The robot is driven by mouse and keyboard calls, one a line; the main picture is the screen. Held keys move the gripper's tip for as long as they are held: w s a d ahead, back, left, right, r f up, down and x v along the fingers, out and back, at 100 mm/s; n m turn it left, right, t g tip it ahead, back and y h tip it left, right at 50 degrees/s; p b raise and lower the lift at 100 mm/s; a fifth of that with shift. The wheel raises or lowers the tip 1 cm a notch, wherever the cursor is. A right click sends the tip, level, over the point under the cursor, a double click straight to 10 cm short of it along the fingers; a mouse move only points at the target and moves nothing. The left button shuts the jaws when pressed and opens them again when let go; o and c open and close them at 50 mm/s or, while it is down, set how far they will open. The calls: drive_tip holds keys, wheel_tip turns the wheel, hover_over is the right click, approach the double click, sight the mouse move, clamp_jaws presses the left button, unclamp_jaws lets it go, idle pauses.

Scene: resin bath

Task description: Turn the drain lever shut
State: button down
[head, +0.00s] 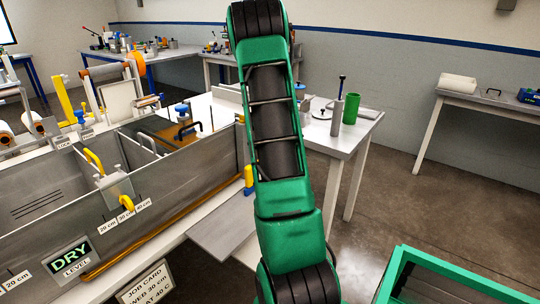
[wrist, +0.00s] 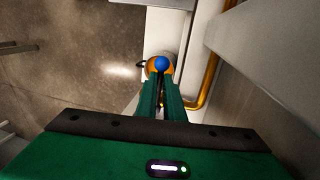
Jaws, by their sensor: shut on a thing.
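The drain lever shows in the wrist view as a round blue knob (wrist: 162,63) in front of an orange round part (wrist: 152,66). My gripper (wrist: 161,82) is shut on the lever, with both green fingers close together just below the knob. The lever's shaft is mostly hidden between the fingers, so its angle cannot be told. In the head view my green arm hides the gripper. The grey tank (head: 180,185) stands left of my arm, with a "DRY" level sign (head: 70,257) on its front.
A yellow pipe (wrist: 209,85) runs beside the lever along the tank wall (wrist: 270,60). A yellow piece (head: 248,175) stands at the tank's right end. A green-framed cart (head: 400,275) is at lower right. Floor between it and the back table (head: 500,103) is clear.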

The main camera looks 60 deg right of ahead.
drive_tip(key=shift+w+r, duration=0.15)
drive_tip(key=shift+w, duration=0.2)
drive_tip(key=c, duration=1.9)
unclamp_jaws()
drive_tip(key=shift+a, duration=0.1)
drive_tip(key=shift+o, duration=0.2)
drive_tip(key=shift+s, duration=0.15)
wheel_tip(320, 180, up, 10)
drive_tip(key=w, duration=0.2)
drive_tip(key=shift+r, duration=0.2)
drive_tip(key=shift+w, duration=0.1)
